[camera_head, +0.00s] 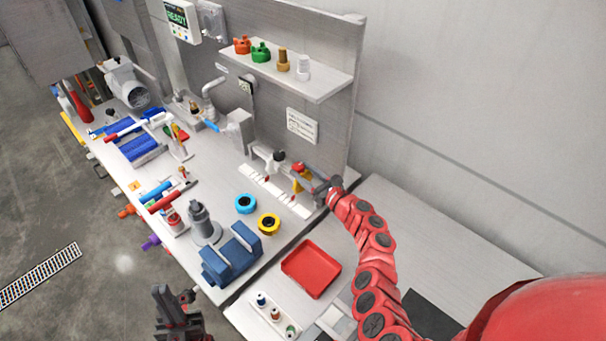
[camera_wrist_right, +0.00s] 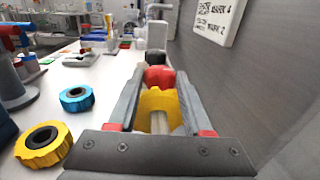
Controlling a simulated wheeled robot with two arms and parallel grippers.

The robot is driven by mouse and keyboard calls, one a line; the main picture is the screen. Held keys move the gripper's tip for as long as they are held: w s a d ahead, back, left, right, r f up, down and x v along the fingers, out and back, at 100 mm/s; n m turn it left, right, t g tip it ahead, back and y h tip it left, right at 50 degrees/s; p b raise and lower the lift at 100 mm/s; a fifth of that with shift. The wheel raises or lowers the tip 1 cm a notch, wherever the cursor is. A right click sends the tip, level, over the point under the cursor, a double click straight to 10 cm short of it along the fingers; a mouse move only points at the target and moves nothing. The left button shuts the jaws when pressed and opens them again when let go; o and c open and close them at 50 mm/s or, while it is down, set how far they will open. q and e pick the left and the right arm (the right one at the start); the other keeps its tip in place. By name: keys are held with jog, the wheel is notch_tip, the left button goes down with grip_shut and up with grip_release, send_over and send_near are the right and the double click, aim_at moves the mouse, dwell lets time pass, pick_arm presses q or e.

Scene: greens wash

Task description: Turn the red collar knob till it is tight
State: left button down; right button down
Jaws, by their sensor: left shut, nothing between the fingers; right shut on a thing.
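The contact with the red knob is partly hidden. My left gripper (camera_head: 172,296) is shut and empty, low over the floor beside the bench front.
A blue ring (camera_head: 245,203) and a yellow ring (camera_head: 268,223) lie on the bench, left of the stations. A blue vise (camera_head: 231,256) and a red tray (camera_head: 311,268) are nearer. A wall shelf (camera_head: 290,75) holds several coloured pieces. A display (camera_head: 181,20) reads READY.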

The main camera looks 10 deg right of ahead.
jog(key=shift+c, duration=1.6)
grip_release()
jog(key=shift+s+d, duration=0.4)
jog(key=shift+s, duration=0.15)
jog(key=b+v, duration=0.3)
jog(key=v, duration=1.3)
jog(key=shift+s, duration=0.1)
